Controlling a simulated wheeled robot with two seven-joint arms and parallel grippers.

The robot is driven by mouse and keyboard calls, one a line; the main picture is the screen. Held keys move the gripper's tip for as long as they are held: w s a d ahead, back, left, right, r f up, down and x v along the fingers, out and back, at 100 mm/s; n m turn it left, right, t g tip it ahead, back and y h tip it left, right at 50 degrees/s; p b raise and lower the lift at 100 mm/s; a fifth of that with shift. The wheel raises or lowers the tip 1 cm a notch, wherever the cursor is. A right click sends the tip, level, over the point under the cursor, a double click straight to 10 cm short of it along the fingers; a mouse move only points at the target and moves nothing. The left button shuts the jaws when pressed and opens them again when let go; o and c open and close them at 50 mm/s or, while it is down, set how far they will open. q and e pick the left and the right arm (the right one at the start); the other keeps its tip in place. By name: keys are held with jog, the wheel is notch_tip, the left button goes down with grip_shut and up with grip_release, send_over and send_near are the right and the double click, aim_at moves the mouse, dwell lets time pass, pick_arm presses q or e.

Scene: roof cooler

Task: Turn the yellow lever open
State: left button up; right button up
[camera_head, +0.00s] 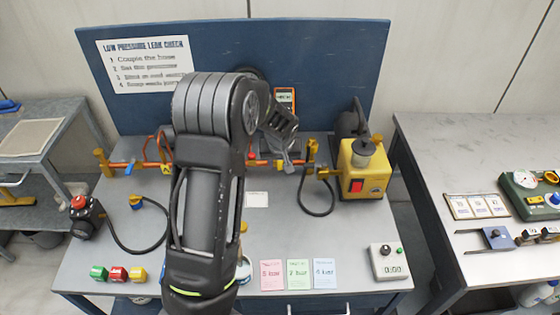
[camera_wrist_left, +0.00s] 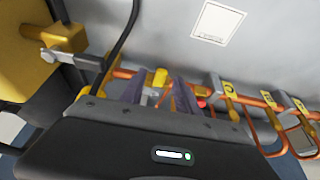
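The yellow lever (camera_wrist_left: 160,78) shows in the left wrist view on the copper-coloured pipe, between the two fingers of my left gripper (camera_wrist_left: 160,95). The fingers stand apart, one on each side of it, and I see no clear grip. In the head view my left gripper (camera_head: 284,160) is over the pipe line at the back of the bench, left of the yellow pump (camera_head: 364,168). There the gripper and arm hide the lever. A red part sits on the pipe close to the fingers in the wrist view. My right gripper is in neither view.
A blue back panel (camera_head: 330,50) stands behind the grey bench (camera_head: 330,235). An orange meter (camera_head: 285,97) is behind the gripper. A black hose (camera_head: 318,212) loops beside the pump. Coloured cards (camera_head: 298,275) and a timer box (camera_head: 388,262) lie at the front. A side table (camera_head: 440,150) stands right.

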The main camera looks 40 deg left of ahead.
pick_arm(q)
jog(key=shift+c, duration=0.5)
grip_shut()
jog(key=shift+a, duration=0.1)
jog(key=shift+w+a+m+g+h+b, duration=0.2)
jog(key=shift+a+m+h+b, duration=1)
jog(key=shift+m, duration=1.85)
jog(key=shift+w+a+m+g+h+b, duration=0.2)
jog(key=shift+a+m+h+b, duration=1.05)
jog(key=shift+m, duration=1.75)
jog(key=shift+w+a+m+g+h+b, duration=0.15)
jog(key=shift+a+m+h+b, duration=1)
jog(key=shift+m, duration=1.9)
jog(key=shift+a+y+p, duration=0.3)
jog(key=shift+a+y, duration=0.1)
